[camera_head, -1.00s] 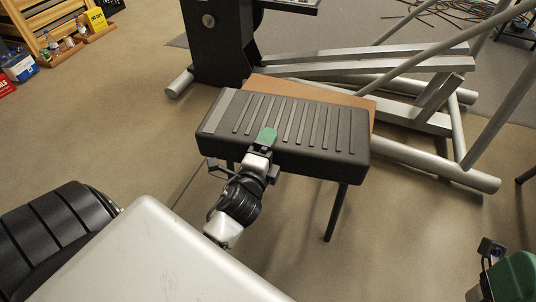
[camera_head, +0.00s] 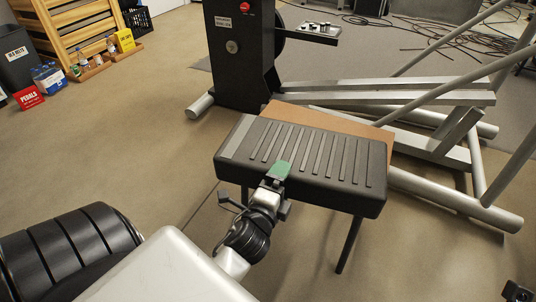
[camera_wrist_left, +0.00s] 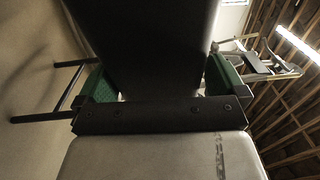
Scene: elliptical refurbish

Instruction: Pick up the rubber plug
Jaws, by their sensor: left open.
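I cannot make out the rubber plug for certain in either view. A black ribbed foot pedal (camera_head: 318,160) lies on a small brown-topped table in the head view. My left gripper (camera_head: 279,170), with green fingers, is at the pedal's near long edge. In the left wrist view, my open left gripper (camera_wrist_left: 160,78) has its green fingers on either side of a dark block that looks like the pedal (camera_wrist_left: 145,35). I cannot tell whether they touch it. My right gripper is out of view.
The table's brown top (camera_head: 345,122) shows behind the pedal. The elliptical's black column (camera_head: 242,55) and silver frame (camera_head: 400,97) stand behind. A grey tray (camera_head: 310,33) with small dark items is beside the column. Open floor (camera_head: 130,140) lies left.

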